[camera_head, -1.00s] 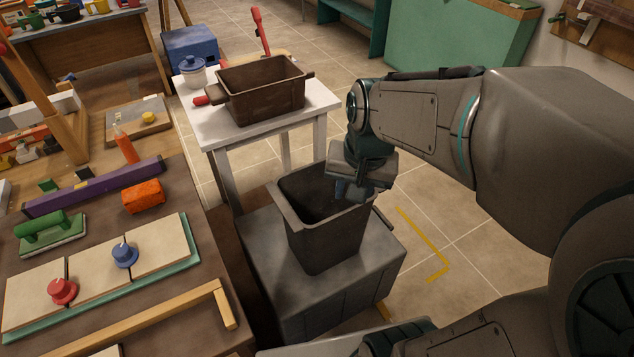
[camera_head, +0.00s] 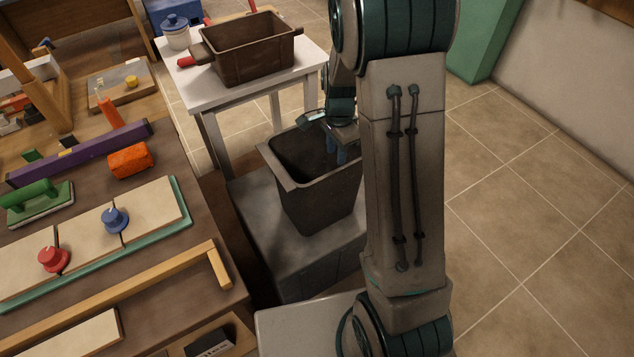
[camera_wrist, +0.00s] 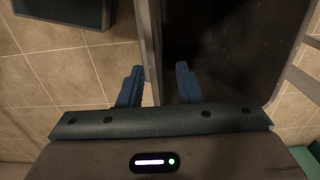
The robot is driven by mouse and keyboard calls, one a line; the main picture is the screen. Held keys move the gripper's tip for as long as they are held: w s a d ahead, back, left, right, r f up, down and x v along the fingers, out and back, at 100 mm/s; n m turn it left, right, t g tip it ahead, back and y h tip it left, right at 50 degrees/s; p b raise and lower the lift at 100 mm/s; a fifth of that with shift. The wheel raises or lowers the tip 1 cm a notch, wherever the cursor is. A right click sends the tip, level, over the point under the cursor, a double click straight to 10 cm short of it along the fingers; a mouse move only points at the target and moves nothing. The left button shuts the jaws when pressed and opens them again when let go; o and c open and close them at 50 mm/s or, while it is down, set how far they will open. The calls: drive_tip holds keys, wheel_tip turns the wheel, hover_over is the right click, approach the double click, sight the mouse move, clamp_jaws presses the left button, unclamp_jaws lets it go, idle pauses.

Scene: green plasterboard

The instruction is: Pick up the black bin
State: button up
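The black bin (camera_head: 318,190), tapered with a wide flared rim, stands upright on a grey block. My gripper (camera_head: 338,152) points down at the bin's far right rim, partly hidden by my arm, which also covers part of the bin's right side. In the wrist view, the two blue fingers of my gripper (camera_wrist: 158,84) are apart. The bin's wall (camera_wrist: 150,45) runs between them, with the dark inside of the bin on the right and floor on the left. A gap shows between the fingers; I cannot tell whether either touches the wall.
The grey block (camera_head: 262,215) stands beside a workbench (camera_head: 225,325) on the left. A white table (camera_head: 188,92) behind carries a brown crate (camera_head: 250,50) and a lidded pot (camera_head: 175,32). The tiled floor (camera_head: 540,220) on the right is clear.

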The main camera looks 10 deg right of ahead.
sight(337, 169)
drive_tip(key=shift+s+d+f+p, duration=0.1)
drive_tip(key=shift+s+f+p, duration=0.1)
drive_tip(key=shift+f, duration=2.1)
drive_tip(key=shift+s+d+f+p, duration=0.1)
drive_tip(key=shift+s+f+p, duration=0.1)
drive_tip(key=shift+f, duration=2.1)
clamp_jaws()
